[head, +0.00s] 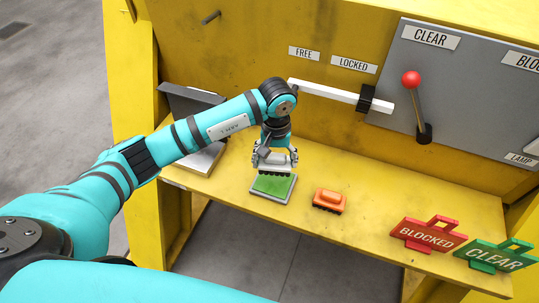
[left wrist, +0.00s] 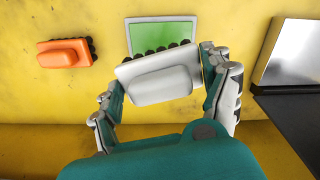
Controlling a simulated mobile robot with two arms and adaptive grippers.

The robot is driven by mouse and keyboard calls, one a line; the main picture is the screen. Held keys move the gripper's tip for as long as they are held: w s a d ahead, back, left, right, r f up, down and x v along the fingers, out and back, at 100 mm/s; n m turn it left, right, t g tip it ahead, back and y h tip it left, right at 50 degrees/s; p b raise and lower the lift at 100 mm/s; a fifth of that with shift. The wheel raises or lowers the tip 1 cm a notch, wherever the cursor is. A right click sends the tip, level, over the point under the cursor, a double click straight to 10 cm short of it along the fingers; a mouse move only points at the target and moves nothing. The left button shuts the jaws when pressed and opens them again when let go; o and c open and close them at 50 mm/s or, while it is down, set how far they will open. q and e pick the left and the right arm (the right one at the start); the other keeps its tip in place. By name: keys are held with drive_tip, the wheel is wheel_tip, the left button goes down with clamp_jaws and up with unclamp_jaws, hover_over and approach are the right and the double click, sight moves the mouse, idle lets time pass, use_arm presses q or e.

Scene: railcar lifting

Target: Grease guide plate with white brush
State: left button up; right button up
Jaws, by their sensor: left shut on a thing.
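The pad lies in a grey-rimmed tray (head: 258,192) on the yellow shelf. I cannot tell whether the bristles touch it. A bare metal plate (head: 203,160), likely the guide plate, lies left of the pad, partly behind my arm; it also shows in the left wrist view (left wrist: 291,52). My right gripper is not in view.
An orange brush (head: 329,201) sits right of the pad. Red BLOCKED (head: 428,235) and green CLEAR (head: 495,256) signs stand at the shelf's right. A white bar (head: 335,92) and a red-knobbed lever (head: 415,100) are on the back wall. A dark part (head: 190,98) stands behind the plate.

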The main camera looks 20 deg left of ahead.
sight(274, 170)
use_arm(q)
drive_tip(key=shift+f, duration=0.55)
wheel_tip(274, 170, down, 3)
drive_tip(key=shift+a+r+b, duration=0.1)
drive_tip(key=shift+a+b, duration=0.05)
drive_tip(key=shift+b, duration=0.55)
drive_tip(key=shift+f, duration=0.35)
drive_tip(key=shift+f+b, duration=0.35)
drive_tip(key=shift+f, duration=0.1)
drive_tip(key=shift+w+f, duration=0.1)
drive_tip(key=shift+f, duration=0.1)
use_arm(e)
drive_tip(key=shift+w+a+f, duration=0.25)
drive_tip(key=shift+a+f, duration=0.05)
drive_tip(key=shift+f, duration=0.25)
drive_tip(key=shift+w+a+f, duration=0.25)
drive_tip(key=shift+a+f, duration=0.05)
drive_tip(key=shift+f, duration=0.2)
use_arm(q)
drive_tip(key=shift+f+b, duration=0.5)
drive_tip(key=shift+b, duration=0.05)
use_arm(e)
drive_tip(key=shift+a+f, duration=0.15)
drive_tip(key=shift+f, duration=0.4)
use_arm(q)
drive_tip(key=shift+f+b, duration=0.1)
drive_tip(key=shift+b, duration=0.25)
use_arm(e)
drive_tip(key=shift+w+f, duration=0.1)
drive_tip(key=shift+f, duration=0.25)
